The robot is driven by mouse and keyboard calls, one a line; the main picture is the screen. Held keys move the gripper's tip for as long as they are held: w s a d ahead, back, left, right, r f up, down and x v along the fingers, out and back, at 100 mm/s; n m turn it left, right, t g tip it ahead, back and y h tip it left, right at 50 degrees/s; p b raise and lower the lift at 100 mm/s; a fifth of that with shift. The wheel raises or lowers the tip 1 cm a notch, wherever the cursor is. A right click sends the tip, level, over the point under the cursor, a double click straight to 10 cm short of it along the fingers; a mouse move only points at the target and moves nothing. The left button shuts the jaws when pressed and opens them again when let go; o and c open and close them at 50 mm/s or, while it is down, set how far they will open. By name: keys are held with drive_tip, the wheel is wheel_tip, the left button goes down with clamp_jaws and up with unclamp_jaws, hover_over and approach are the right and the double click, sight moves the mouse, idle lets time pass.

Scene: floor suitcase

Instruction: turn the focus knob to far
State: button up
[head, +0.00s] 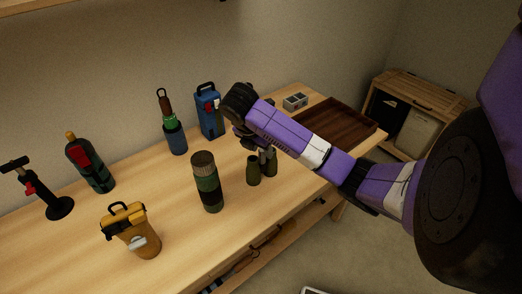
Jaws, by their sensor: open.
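A pair of dark green binoculars (254,172) stands upright on the wooden table, right of the middle. Its focus knob is too small and too covered by my arm to make out. My purple arm reaches in from the right and bends down at a black wrist above the binoculars. My gripper (248,140) shows only as a small dark shape under this wrist, close above and behind the binoculars. It is open and appears empty. I cannot tell whether it touches the binoculars.
A green banded flask (206,184) stands just left of the binoculars. A yellow container (132,231), red-and-black bottle (90,163), black stand (58,207), green bottle (172,128) and blue case (209,112) are farther left and back. A brown tray (345,121) and grey box (295,102) lie right.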

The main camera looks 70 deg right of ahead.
clamp_jaws()
drive_tip(key=shift+r+m+p, duration=0.15)
drive_tip(key=shift+m+p, duration=0.15)
drive_tip(key=shift+p, duration=0.2)
drive_tip(key=shift+a+r+m+g+p, duration=0.1)
drive_tip(key=shift+m+g+p, duration=0.2)
drive_tip(key=shift+m+p, duration=0.4)
drive_tip(key=m+g+y+p, duration=0.1)
drive_tip(key=m+p, duration=0.2)
drive_tip(key=p, duration=0.1)
drive_tip(key=shift+w, duration=0.15)
drive_tip(key=m+g+p, duration=0.1)
drive_tip(key=m+p, duration=0.2)
drive_tip(key=shift+m+y, duration=0.3)
drive_tip(key=shift+y, duration=0.1)
drive_tip(key=shift+d+f+m+g+y+p, duration=0.15)
drive_tip(key=shift+m+y+p, duration=0.25)
drive_tip(key=shift+m, duration=0.5)
drive_tip(key=shift+d+f+m+g+y+p, duration=0.15)
drive_tip(key=shift+m+y+p, duration=0.25)
drive_tip(key=shift+m, duration=0.5)
drive_tip(key=shift+w, duration=0.1)
